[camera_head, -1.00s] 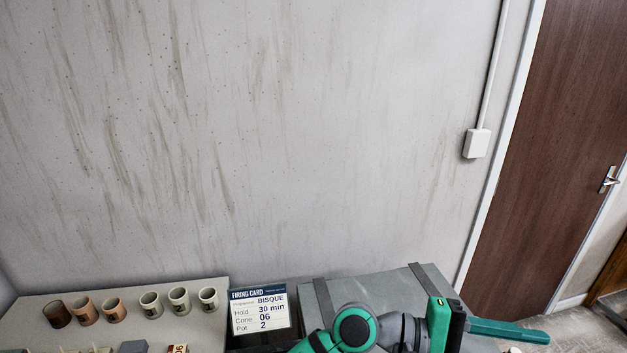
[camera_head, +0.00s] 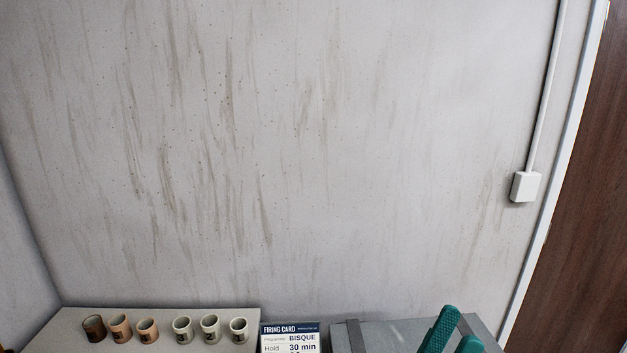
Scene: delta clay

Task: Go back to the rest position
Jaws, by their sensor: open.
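My gripper (camera_head: 460,326) shows at the bottom right of the head view as two green fingers, apart from each other and pointing up. It is open, with nothing seen between the fingers. It is in front of a grey box-like surface (camera_head: 385,331) with dark straps. The rest of my arm is below the picture's edge.
A pale shelf or table top (camera_head: 75,325) at the bottom left holds several small brown, terracotta and pale cups. A firing card (camera_head: 290,338) stands right of them. A stained wall fills most of the view. A white switch box (camera_head: 526,187) and a brown door (camera_head: 585,200) are at the right.

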